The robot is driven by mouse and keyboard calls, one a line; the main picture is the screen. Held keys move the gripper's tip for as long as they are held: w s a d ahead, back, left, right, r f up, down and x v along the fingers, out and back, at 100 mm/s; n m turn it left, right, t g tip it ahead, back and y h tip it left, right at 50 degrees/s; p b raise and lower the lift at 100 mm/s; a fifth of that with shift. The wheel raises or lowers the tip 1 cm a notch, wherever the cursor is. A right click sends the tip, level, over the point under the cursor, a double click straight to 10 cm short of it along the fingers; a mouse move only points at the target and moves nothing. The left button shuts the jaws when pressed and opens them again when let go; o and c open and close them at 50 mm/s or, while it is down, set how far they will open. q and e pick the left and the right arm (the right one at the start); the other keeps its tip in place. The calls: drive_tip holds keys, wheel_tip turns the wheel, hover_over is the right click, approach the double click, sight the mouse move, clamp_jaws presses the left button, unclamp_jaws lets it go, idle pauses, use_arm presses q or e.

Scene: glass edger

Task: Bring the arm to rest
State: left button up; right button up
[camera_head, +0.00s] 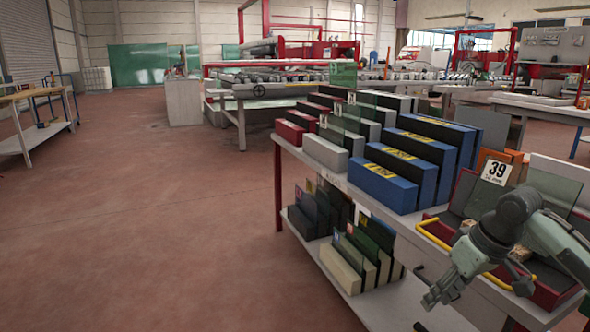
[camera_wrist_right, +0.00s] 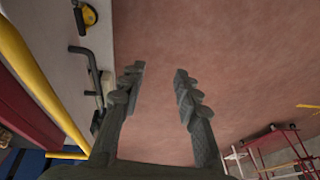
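My right arm (camera_head: 500,225) comes in from the right edge in the head view. My right gripper (camera_head: 428,303) points down and left, in front of the near end of the shelf rack. In the right wrist view the right gripper (camera_wrist_right: 158,85) has its two fingers apart, with only reddish floor between them. It is open and empty. My left arm and gripper are not in the head view.
The rack's top shelf (camera_head: 300,152) bears several blue, grey and red slotted blocks with glass sheets. A red tray with a yellow handle (camera_head: 436,237) lies close to my right arm; the yellow handle also shows in the wrist view (camera_wrist_right: 38,75). Floor (camera_head: 150,230) at left is clear.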

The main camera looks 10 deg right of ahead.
drive_tip(key=s+a+f, duration=0.2)
drive_tip(key=f, duration=0.5)
drive_tip(key=s+a+f, duration=0.1)
drive_tip(key=a+f, duration=0.2)
drive_tip(key=f, duration=0.3)
use_arm(q)
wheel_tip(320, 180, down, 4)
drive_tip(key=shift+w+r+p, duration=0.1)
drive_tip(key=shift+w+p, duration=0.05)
drive_tip(key=shift+p, duration=0.8)
use_arm(e)
drive_tip(key=s+a+f+m+h, duration=0.1)
drive_tip(key=s+f+h, duration=0.2)
drive_tip(key=s+f, duration=1.2)
drive_tip(key=s, duration=0.2)
drive_tip(key=shift+s+a+f+h, duration=0.15)
drive_tip(key=shift+s+a+h, duration=0.2)
drive_tip(key=shift+h, duration=0.05)
